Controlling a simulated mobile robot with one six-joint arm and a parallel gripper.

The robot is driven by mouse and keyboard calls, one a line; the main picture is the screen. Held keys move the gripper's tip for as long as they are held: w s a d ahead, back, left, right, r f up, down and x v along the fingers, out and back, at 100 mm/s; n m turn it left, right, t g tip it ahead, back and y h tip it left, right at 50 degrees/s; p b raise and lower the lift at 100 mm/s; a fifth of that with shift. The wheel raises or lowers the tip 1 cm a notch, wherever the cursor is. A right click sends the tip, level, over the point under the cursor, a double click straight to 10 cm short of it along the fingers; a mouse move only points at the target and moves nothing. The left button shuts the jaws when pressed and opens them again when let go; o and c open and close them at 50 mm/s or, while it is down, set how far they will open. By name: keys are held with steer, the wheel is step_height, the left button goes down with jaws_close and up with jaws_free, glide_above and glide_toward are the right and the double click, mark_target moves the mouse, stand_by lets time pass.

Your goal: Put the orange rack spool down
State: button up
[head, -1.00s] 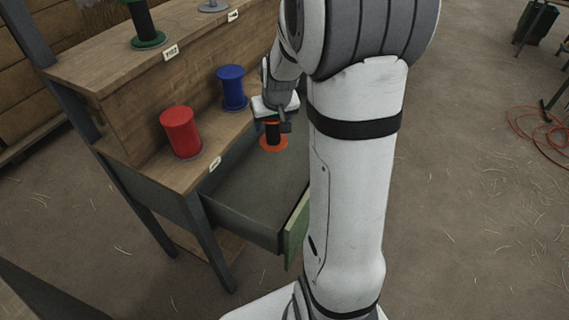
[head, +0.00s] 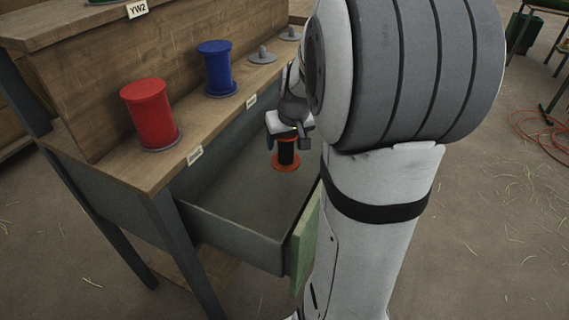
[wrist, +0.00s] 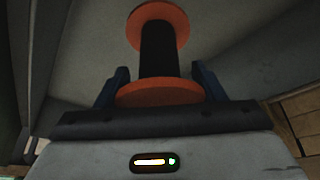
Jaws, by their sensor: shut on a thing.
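The orange rack spool (head: 286,163) has orange flanges and a dark middle. It hangs upright below my gripper (head: 287,139), over or inside the open grey drawer (head: 233,229). In the wrist view the spool (wrist: 159,50) stands between my gripper's two blue fingers (wrist: 160,85), which are shut on it at the near flange. The far flange is clear of the fingers. I cannot tell whether the spool touches the drawer floor. My arm hides part of the drawer's right side.
A red spool (head: 151,112) and a blue spool (head: 216,69) stand on the wooden shelf (head: 109,145) left of the drawer. Empty grey holders (head: 263,55) sit farther back. The green drawer front (head: 305,240) stands near my arm. Red cable (head: 545,128) lies on the floor at right.

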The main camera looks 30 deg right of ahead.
mark_target(290, 144)
step_height(290, 144, down, 8)
steer(key=b, duration=0.3)
steer(key=shift+a, duration=0.15)
steer(key=shift+f, duration=0.15)
steer(key=o, duration=1)
steer(key=shift+c, duration=0.2)
steer(key=p+v, duration=0.4)
steer(key=v, duration=0.8)
steer(key=shift+w+r+p, duration=0.1)
steer(key=shift+r+p, duration=0.15)
steer(key=shift+p, duration=0.05)
